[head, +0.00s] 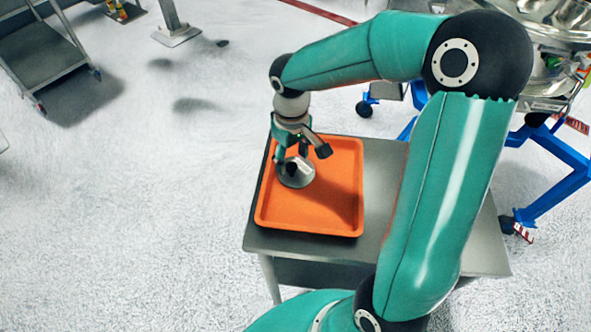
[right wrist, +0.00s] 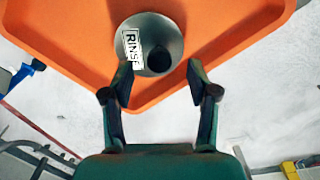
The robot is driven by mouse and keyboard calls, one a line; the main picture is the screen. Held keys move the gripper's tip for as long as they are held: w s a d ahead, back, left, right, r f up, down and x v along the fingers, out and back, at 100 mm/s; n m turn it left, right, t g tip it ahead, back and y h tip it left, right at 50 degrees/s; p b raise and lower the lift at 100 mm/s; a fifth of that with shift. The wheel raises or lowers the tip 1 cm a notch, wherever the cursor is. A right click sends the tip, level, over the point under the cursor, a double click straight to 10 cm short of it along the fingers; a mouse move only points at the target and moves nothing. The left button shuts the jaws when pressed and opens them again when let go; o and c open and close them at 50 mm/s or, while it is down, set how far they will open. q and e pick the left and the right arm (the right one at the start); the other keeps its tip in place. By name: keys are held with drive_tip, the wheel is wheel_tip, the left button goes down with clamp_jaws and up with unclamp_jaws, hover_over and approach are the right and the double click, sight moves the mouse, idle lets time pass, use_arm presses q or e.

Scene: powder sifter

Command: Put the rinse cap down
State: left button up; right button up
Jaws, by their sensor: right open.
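The rinse cap (head: 297,179) is a round grey metal piece on the orange tray (head: 310,218), in the tray's left half. My left gripper is not in view.
The tray lies on a grey table (head: 385,160); my right arm covers part of the table's right side. A blue-framed stand with metal vessels (head: 560,180) is at the right. A grey cart (head: 40,55) stands at the far left. The floor left of the table is clear.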

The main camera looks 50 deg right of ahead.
sight(291, 165)
drive_tip(key=f, duration=0.4)
drive_tip(key=shift+w+f, duration=0.1)
drive_tip(key=shift+w, duration=0.1)
drive_tip(key=shift+c, duration=0.3)
drive_tip(key=shift+d, duration=0.1)
clamp_jaws()
